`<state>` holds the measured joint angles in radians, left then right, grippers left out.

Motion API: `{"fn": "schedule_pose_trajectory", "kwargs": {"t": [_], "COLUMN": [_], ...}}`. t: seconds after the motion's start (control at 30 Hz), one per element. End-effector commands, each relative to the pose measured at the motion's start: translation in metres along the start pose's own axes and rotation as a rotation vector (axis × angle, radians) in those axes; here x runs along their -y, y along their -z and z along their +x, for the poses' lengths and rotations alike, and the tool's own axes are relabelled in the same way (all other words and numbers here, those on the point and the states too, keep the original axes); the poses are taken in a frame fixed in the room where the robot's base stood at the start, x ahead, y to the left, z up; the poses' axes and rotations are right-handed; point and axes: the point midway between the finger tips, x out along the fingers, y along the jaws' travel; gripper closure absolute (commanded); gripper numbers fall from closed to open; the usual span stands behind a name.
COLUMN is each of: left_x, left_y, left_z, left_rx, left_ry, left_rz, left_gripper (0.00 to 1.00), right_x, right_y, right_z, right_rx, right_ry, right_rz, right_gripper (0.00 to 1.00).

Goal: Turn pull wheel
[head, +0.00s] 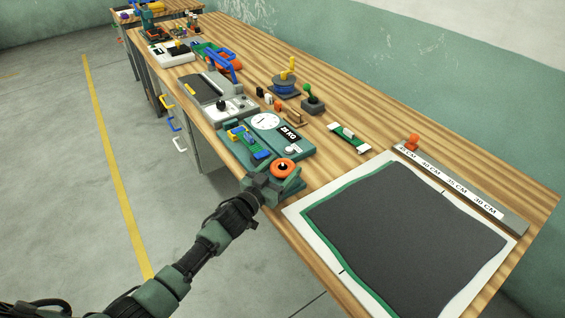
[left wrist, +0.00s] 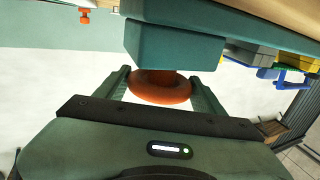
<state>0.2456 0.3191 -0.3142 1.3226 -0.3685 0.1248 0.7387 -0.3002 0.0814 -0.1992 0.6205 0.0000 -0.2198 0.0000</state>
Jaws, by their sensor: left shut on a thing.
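The pull wheel is an orange ring (head: 282,168) at the near end of a teal bench device (head: 262,134), close to the table's front edge. My left gripper (head: 283,182) reaches it from the front, its arm coming in from the lower left. In the left wrist view the orange wheel (left wrist: 160,90) sits between the two dark green fingers (left wrist: 160,92), one on each side, and the gripper is shut on it. My right gripper is not in view.
A dark mat with a green edge (head: 400,235) lies on a white sheet at the right. A grey ruler bar (head: 460,188) with an orange knob is behind it. A green-and-white strip (head: 348,138) and other devices crowd the table leftwards. The floor in front is clear.

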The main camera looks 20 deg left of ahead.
Motion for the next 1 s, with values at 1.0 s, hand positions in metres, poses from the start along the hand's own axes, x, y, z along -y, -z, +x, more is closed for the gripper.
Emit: {"fn": "schedule_pose_trajectory", "kwargs": {"t": [1.0], "left_x": [0.003], "left_y": [0.0], "left_z": [0.002], "left_rx": [-0.002], "left_ry": [-0.614], "left_rz": [-0.001], "left_gripper": [0.71], "right_x": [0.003], "right_y": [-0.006], "right_z": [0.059], "right_rx": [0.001], "right_ry": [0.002], "right_rz": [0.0], "right_gripper": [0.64]}}
